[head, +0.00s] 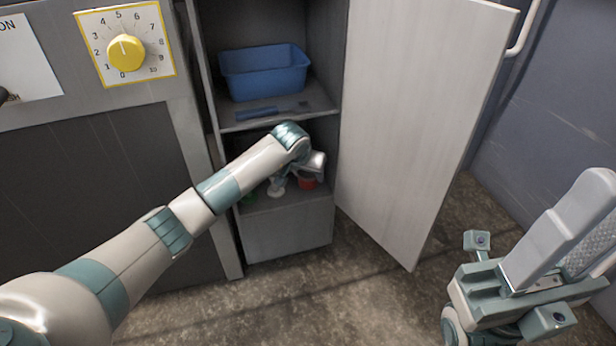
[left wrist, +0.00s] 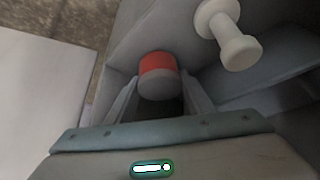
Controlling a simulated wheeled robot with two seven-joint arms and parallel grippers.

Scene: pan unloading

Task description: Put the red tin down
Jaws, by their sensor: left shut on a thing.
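The red tin (head: 308,184) is in the lower compartment of the open cabinet, mostly hidden behind my left gripper (head: 311,170). In the left wrist view the tin (left wrist: 157,65) has a red side and a grey end and sits between the two fingers. My left gripper is shut on it. I cannot tell whether the tin touches the compartment floor (head: 285,207). My right gripper (head: 585,215) is at the right edge, away from the cabinet. The gap between its fingers does not show clearly.
A white knobbed object (left wrist: 228,35) stands close beside the tin. A green thing (head: 248,199) shows at the compartment's left. The shelf above holds a blue bin (head: 265,75) and a dark blue-handled tool (head: 258,113). The open door (head: 415,120) bounds the right side.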

